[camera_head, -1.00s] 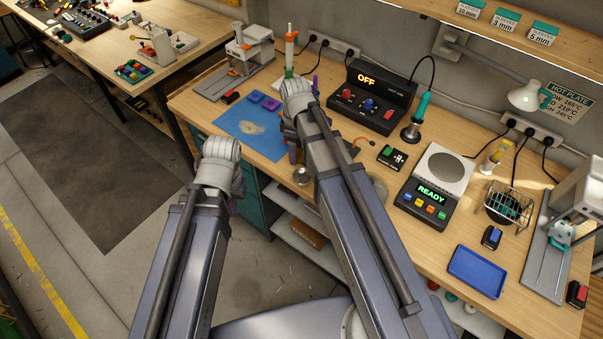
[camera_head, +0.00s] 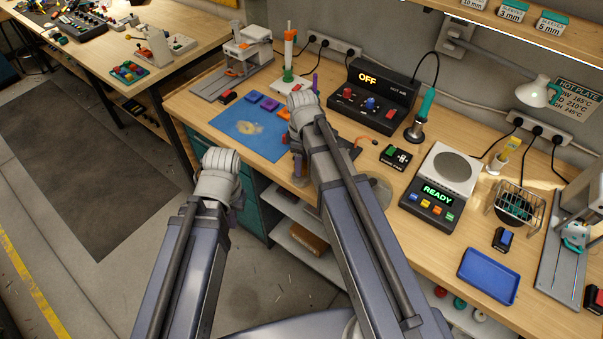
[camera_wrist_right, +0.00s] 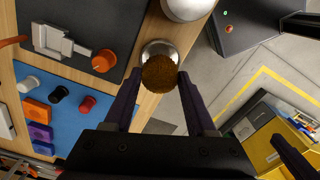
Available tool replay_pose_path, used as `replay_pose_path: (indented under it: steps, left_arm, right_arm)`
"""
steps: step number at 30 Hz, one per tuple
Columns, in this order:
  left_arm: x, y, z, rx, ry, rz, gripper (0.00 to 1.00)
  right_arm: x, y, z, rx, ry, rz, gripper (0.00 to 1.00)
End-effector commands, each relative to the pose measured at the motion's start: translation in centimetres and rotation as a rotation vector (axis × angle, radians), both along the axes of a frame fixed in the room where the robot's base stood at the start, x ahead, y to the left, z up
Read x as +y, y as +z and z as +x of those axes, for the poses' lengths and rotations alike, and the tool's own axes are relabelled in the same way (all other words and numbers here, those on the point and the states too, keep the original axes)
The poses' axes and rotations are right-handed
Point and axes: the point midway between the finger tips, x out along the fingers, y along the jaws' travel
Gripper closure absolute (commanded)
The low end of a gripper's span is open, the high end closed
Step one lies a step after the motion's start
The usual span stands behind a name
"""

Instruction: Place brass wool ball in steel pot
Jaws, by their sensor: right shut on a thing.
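The brown brass wool ball (camera_wrist_right: 159,74) is between the fingertips of my right gripper (camera_wrist_right: 159,80) in the right wrist view. My right gripper is shut on it. A round shiny metal vessel, which looks like the steel pot (camera_wrist_right: 160,46), shows directly behind the ball in that view, partly covered by it. I cannot tell the height of the ball over the pot. In the head view my right arm hides the ball and pot. My left gripper (camera_head: 236,214) hangs off the bench's front edge, mostly hidden behind its wrist, so its opening does not show.
A blue mat (camera_head: 248,133) with coloured blocks lies left of my right wrist. A pale rounded vessel (camera_wrist_right: 188,7) is close to the pot.

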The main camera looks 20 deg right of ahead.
Motion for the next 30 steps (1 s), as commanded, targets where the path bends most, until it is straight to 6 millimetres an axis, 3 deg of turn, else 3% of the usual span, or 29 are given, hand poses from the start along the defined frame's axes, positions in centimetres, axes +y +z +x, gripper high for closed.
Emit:
replay_pose_path:
  steps: [11, 24, 25, 30]
  left_arm:
    - [0.0, -3.8, 0.0, 0.0, 0.001, 0.0, 1.0]
    - [0.0, -4.1, 0.0, 0.0, 0.001, 0.0, 1.0]
    - [0.0, -4.0, 0.0, 0.0, 0.001, 0.0, 1.0]
    - [0.0, -3.9, 0.0, 0.0, 0.001, 0.0, 1.0]
  right_arm:
    - [0.0, -3.8, 0.0, 0.0, 0.0, 0.0, 0.88]
    - [0.0, -4.1, 0.0, 0.0, 0.0, 0.0, 0.88]
    - [0.0, -4.0, 0.0, 0.0, 0.0, 0.0, 0.41]
    - [0.0, -3.9, 0.0, 0.0, 0.0, 0.0, 0.22]
